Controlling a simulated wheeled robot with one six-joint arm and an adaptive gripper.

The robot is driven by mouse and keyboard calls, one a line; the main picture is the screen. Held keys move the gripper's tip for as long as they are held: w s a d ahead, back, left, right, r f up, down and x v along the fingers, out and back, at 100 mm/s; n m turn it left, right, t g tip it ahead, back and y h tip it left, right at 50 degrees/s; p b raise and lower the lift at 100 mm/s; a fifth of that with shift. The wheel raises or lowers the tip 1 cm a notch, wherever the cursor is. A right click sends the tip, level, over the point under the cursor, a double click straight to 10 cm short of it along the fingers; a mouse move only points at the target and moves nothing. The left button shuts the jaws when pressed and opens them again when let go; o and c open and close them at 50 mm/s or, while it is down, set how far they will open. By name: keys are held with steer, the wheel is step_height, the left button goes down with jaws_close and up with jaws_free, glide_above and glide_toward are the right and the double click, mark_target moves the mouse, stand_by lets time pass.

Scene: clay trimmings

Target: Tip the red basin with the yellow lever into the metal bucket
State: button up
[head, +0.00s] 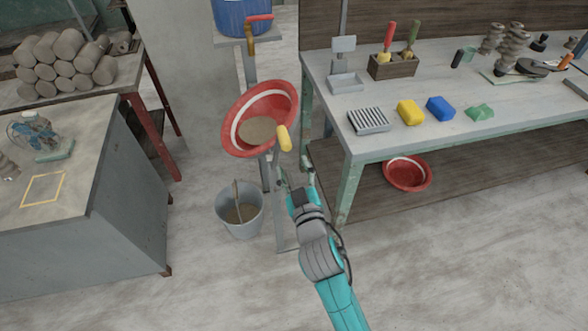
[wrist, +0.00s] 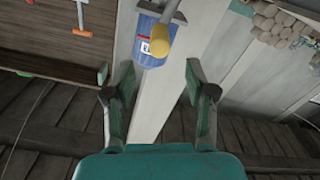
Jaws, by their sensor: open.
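The red basin (head: 234,139), with a pale band and grey-brown contents, hangs on a stand in the head view, its open side facing the camera. The yellow lever (head: 284,138) sticks out at its lower right. The metal bucket (head: 225,217) stands upright on the floor below and left of the basin, with something brown inside and a stick-like handle. My gripper (head: 296,174) is open and empty, just below the lever and apart from it. In the wrist view the yellow lever (wrist: 160,42) shows beyond the open fingers of my gripper (wrist: 148,76).
A blue container (head: 240,18) with a red-handled tap sits above the basin. A workbench (head: 440,128) with tools and coloured blocks stands to the right; a second red basin (head: 407,174) is on its lower shelf. A grey cabinet (head: 120,215) stands left. The front floor is clear.

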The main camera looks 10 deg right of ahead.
mark_target(284, 141)
steer(key=w+m, duration=0.1)
steer(key=w, duration=0.2)
steer(key=w+m, duration=0.2)
steer(key=w, duration=0.2)
steer(key=w+m, duration=0.1)
steer(key=w, duration=0.2)
steer(key=shift+w+m, duration=0.2)
steer(key=shift+m, duration=0.1)
stand_by(0.4)
jaws_close()
